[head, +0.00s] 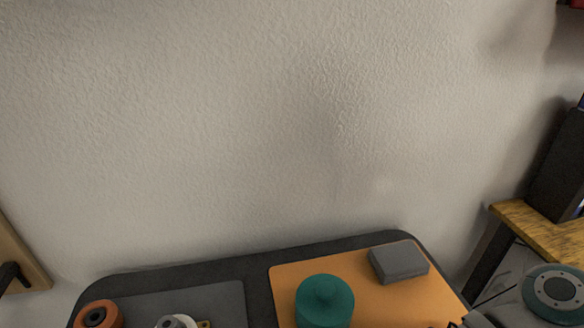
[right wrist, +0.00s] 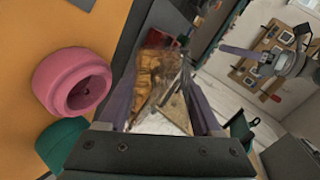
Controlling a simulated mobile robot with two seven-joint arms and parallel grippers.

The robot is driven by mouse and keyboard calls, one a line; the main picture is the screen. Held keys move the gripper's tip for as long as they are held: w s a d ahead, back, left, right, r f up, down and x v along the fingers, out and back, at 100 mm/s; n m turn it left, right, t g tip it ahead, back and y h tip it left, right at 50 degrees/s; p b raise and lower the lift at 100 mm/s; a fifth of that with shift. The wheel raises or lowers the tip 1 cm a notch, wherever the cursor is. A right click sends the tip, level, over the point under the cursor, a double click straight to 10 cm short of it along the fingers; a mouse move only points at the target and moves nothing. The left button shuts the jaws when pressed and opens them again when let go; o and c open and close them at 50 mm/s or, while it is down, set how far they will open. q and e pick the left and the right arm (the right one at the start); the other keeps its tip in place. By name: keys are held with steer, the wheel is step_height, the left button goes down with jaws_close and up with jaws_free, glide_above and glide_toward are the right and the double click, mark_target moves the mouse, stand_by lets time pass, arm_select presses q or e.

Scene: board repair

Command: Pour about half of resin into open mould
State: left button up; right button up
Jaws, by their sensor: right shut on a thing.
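A pink rounded mould (right wrist: 72,82) with an open hollow sits on the orange mat in the right wrist view, left of my right gripper. My right gripper (right wrist: 165,85) is shut on a see-through container with amber and white tones, which seems to be the resin cup. Its level and contents are hard to tell. My left gripper is out of view.
The orange mat (head: 380,297) lies on a dark table (head: 258,290) against the wall. A grey block (head: 398,263) rests at its back right. An orange roller (head: 100,314) and a white-grey part (head: 176,322) are at left. A wooden bench (head: 545,232) stands at right.

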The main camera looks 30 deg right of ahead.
steer(key=shift+s+a, duration=0.35)
stand_by(1.1)
steer(key=shift+d+f+m+g+y+b, duration=0.1)
steer(key=shift+f+m+g+y+b, duration=0.2)
steer(key=shift+m+g+y+b, duration=0.4)
stand_by(1.3)
